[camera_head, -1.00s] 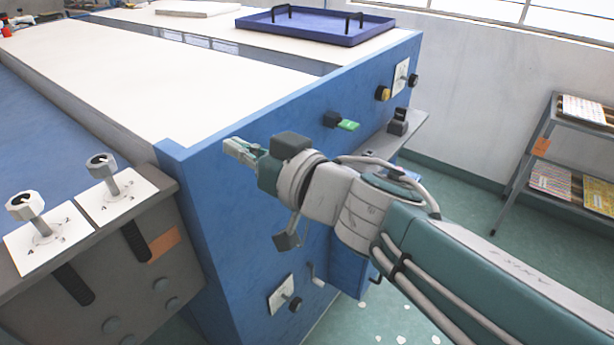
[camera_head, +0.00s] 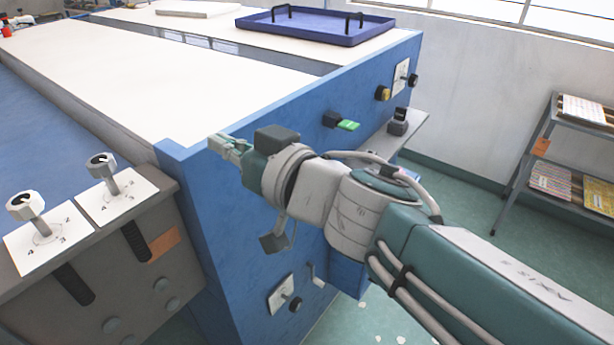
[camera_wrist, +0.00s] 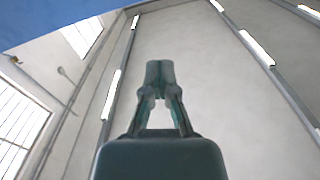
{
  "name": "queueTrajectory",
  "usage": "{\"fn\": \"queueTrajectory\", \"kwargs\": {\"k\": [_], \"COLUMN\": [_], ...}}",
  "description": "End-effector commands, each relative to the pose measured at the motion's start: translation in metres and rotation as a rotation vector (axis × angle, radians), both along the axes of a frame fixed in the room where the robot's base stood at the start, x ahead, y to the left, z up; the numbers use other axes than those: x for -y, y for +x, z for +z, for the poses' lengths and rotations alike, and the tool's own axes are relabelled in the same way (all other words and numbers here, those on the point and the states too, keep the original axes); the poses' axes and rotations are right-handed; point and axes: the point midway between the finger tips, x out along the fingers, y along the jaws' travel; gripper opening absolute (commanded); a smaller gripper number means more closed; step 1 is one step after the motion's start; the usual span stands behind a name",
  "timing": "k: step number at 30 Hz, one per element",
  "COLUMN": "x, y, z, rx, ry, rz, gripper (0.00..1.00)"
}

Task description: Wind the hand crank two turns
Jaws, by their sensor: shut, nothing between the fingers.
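My gripper (camera_head: 221,143) is shut and empty. It is held up in front of the upper edge of the blue machine's side panel (camera_head: 205,220), pointing left. In the wrist view its fingers (camera_wrist: 160,72) meet at the tips with nothing between them. A small pale crank-like lever (camera_head: 317,276) sticks out low on the blue machine, below and to the right of my gripper and well apart from it. My arm passes above this lever. I cannot tell for sure that it is the hand crank.
A dial with a white plate (camera_head: 281,294) sits left of the lever. Two upright knobs (camera_head: 105,175) stand on a grey ledge at left. A green switch (camera_head: 348,125) and a small shelf (camera_head: 410,132) are behind my arm. A rack (camera_head: 570,150) stands at right.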

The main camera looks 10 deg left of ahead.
Motion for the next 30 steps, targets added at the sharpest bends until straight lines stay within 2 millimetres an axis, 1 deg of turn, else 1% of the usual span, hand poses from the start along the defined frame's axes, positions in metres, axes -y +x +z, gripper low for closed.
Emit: {"fn": "queueTrajectory", "kwargs": {"k": [3,14,24,30], "x": [-0.002,-0.002,-0.007,-0.007], "y": [-0.005,-0.006,-0.017,-0.017], "z": [0.005,0.006,0.016,0.016], "rx": [0.003,0.001,0.001,0.000], "ry": [0.001,0.001,0.001,0.001], "rz": [0.001,0.000,0.000,-0.001], "gripper": [0.00,0.00,0.00,0.00]}}
